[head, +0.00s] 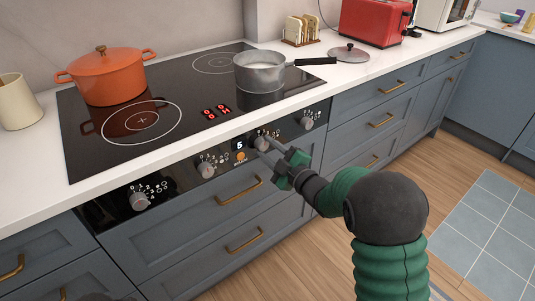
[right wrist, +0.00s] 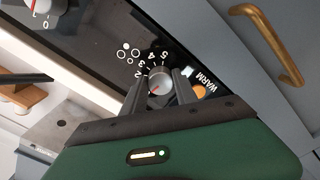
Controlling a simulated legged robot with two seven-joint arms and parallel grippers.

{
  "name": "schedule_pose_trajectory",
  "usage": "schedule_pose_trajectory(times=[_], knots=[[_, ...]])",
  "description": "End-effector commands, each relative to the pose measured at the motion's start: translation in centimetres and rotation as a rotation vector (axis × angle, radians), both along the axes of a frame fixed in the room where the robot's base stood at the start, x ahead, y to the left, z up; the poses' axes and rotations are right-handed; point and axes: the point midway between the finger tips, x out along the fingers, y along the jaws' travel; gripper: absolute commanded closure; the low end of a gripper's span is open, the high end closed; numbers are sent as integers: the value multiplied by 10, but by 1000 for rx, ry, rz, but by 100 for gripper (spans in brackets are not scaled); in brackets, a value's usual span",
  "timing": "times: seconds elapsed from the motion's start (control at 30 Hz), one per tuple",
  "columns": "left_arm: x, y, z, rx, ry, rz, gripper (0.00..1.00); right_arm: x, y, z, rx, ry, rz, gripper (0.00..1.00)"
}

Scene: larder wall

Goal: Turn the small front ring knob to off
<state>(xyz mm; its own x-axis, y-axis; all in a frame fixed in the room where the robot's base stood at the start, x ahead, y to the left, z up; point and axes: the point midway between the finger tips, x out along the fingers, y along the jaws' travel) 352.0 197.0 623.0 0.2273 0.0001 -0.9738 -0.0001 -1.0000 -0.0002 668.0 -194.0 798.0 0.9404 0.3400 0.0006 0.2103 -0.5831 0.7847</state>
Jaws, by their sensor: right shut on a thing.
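The oven-front control panel carries several round silver knobs. My right gripper (head: 271,146) reaches in from the right and its fingers are shut on the third knob from the left (head: 261,141). In the right wrist view the two dark fingers stand on either side of this knob (right wrist: 159,84). White numerals 2 to 5 show around its dial; the lower part of the dial is hidden by the gripper. A red mark shows on the knob, but its exact setting is hard to read. My left gripper is out of view.
An orange pot (head: 106,78) stands on the left of the black hob (head: 170,85). A steel saucepan (head: 259,72) sits at its right, black handle pointing right. The hob shows red lit characters (head: 216,111). Drawer handles (head: 240,190) project below the panel.

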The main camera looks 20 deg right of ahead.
Motion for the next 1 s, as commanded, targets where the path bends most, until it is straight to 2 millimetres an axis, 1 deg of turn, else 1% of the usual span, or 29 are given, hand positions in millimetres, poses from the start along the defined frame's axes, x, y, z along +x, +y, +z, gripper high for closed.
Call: schedule_pose_trajectory(times=[0.03, 0.33, 0.87, 0.9, 1.0], knots=[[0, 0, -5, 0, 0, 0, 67, -1, 1, -4, -27, -6, 2, 100], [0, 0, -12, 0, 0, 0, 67, -1, 1, -3, -134, -42, 3, 100], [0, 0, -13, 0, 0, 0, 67, -1, 2, -4, -154, -47, 5, 100], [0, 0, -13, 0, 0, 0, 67, -1, 2, -4, -154, -47, 5, 61], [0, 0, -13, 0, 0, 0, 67, -1, 2, -3, -154, -48, 4, 48]])
